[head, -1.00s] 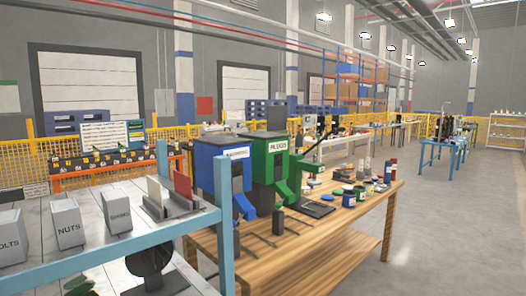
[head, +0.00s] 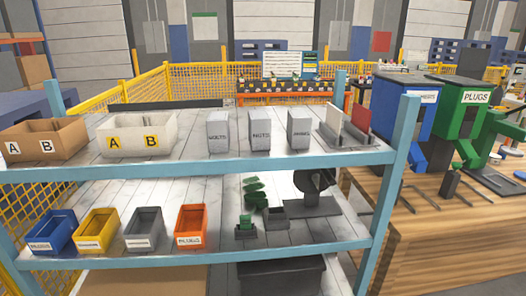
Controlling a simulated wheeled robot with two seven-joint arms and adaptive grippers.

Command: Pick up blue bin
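In the head view a small open blue bin (head: 53,232) with a white label stands on the lower shelf, at the left end of a row of bins. A yellow bin (head: 98,231) is just to its right. The blue bin looks upright, and its inside looks empty. Neither of my grippers shows in this view.
A grey bin (head: 144,229) and an orange bin (head: 190,226) continue the row. The upper shelf (head: 200,172) holds a brown box (head: 45,139), a white box (head: 137,135) and grey containers. A blue shelf post (head: 396,185) and wooden table (head: 450,220) are at right.

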